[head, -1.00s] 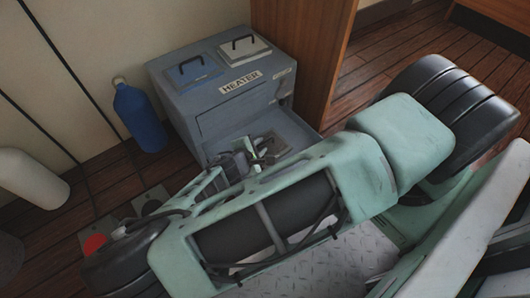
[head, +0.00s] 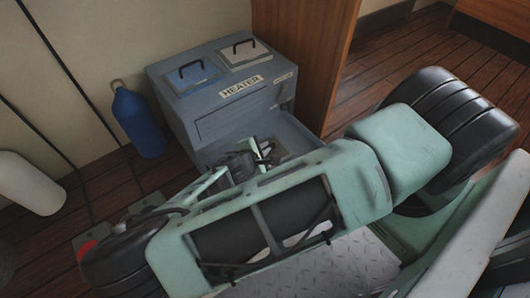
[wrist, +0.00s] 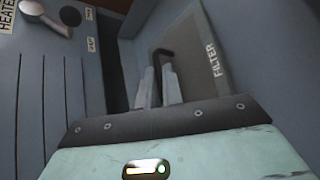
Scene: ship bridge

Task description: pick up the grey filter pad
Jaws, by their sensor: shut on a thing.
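In the wrist view, the grey filter pad (wrist: 185,38) is a flat dark-grey panel with a black bar handle (wrist: 162,54). It lies in the open drawer (wrist: 222,22), with the word FILTER along its right side. My gripper (wrist: 157,72) is shut on the handle, with its two pale fingers close together. The pad looks to be down in the drawer; I cannot tell whether it is lifted. In the head view, my gripper (head: 262,152) is over the drawer (head: 293,133), and my arm hides most of the pad.
The grey heater cabinet (head: 222,112) stands against the wall. On its top are a blue lid (head: 195,78) and a pale-grey lid (head: 245,52), each with a black handle. A blue bottle (head: 138,122) stands left; a wooden panel (head: 305,65) stands close on the right.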

